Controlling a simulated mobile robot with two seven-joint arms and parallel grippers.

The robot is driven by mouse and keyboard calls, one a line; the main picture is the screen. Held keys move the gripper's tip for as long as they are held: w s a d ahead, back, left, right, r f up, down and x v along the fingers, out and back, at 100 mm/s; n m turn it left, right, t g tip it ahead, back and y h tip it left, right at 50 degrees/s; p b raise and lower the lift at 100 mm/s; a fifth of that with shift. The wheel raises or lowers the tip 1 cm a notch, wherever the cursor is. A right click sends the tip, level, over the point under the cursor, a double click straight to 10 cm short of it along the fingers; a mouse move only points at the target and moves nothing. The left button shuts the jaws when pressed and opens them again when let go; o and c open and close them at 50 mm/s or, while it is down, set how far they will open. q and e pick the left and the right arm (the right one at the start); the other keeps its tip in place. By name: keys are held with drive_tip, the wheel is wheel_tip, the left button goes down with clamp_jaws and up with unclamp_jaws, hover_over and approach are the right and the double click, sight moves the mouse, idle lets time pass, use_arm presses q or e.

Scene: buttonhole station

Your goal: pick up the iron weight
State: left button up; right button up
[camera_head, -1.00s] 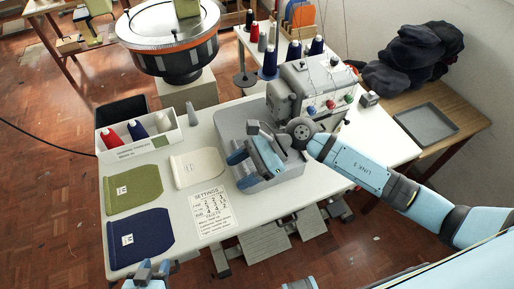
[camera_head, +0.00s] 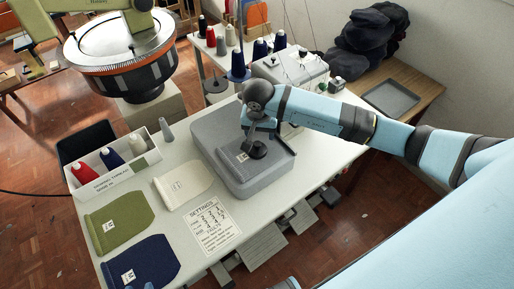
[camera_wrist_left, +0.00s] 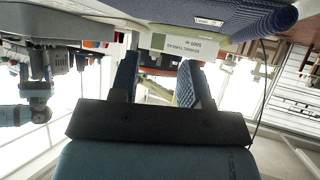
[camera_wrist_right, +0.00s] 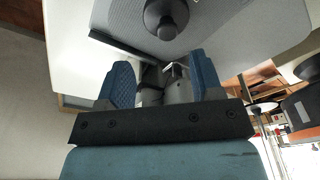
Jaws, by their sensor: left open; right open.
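The iron weight (camera_head: 257,150) is a dark round piece with a knob, standing on the flat grey machine bed (camera_head: 218,130). It also shows at the top of the right wrist view (camera_wrist_right: 166,20), beyond the fingertips and apart from them. My right gripper (camera_head: 259,124) is over the bed just behind the weight, foreshortened under its wrist. Its two blue fingers are apart and empty in the right wrist view (camera_wrist_right: 162,75). My left gripper is barely in the head view's bottom edge; in the left wrist view (camera_wrist_left: 160,78) it is open and empty.
Left of the bed lie a cream pocket (camera_head: 184,185), a green one (camera_head: 120,222) and a navy one (camera_head: 140,264), near a settings sheet (camera_head: 211,226). A white thread box (camera_head: 115,166) stands behind them. A sewing machine (camera_head: 290,68) stands behind my right arm.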

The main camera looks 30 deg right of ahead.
sight(257, 143)
drive_tip(key=f, duration=0.2)
drive_tip(key=w+f+p, duration=0.1)
drive_tip(key=f, duration=0.4)
drive_tip(key=shift+w+f, duration=0.25)
drive_tip(key=shift+f, duration=0.05)
clamp_jaws()
drive_tip(key=shift+r, duration=0.1)
